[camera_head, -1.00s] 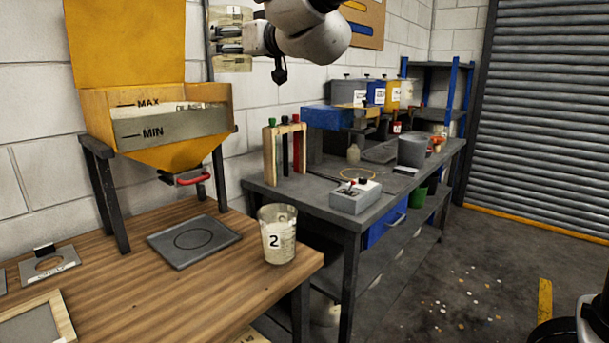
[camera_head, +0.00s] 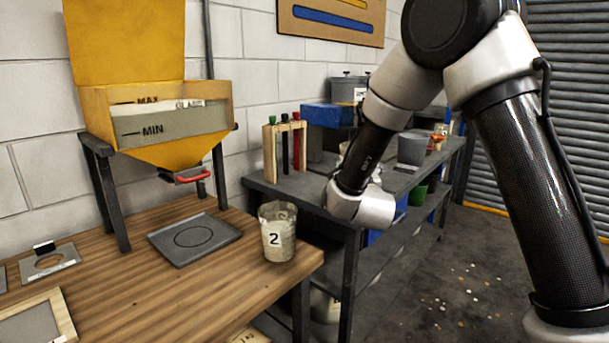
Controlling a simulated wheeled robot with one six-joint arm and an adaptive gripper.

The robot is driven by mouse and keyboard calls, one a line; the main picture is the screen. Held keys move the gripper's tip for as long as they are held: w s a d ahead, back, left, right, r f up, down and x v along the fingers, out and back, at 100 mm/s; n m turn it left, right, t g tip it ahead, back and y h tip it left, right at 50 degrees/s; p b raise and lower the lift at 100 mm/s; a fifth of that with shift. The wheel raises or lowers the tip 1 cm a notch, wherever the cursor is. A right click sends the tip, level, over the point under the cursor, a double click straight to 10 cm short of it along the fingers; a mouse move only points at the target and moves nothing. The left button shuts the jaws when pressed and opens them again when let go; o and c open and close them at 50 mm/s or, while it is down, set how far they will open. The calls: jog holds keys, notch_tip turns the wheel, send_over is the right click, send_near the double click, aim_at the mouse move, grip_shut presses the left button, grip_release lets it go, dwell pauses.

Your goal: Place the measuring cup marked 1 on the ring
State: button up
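A clear measuring cup marked 2 (camera_head: 278,232) stands upright at the right end of the wooden table. A dark ring outline shows on the flat grey plate (camera_head: 220,240) left of that cup, and the plate is bare. My gripper is not in view; my own arm's wrist hides the area over the grey bench. No cup marked 1 can be read in this view. The pale yellow ring on the grey bench, seen earlier, is hidden behind my arm.
A yellow hopper (camera_head: 175,150) with a red handle (camera_head: 194,176) stands over the wooden table (camera_head: 150,290). A wooden rack (camera_head: 270,155) with coloured-top tubes stands on the grey bench (camera_head: 300,195). A grey bucket (camera_head: 411,149) sits further back.

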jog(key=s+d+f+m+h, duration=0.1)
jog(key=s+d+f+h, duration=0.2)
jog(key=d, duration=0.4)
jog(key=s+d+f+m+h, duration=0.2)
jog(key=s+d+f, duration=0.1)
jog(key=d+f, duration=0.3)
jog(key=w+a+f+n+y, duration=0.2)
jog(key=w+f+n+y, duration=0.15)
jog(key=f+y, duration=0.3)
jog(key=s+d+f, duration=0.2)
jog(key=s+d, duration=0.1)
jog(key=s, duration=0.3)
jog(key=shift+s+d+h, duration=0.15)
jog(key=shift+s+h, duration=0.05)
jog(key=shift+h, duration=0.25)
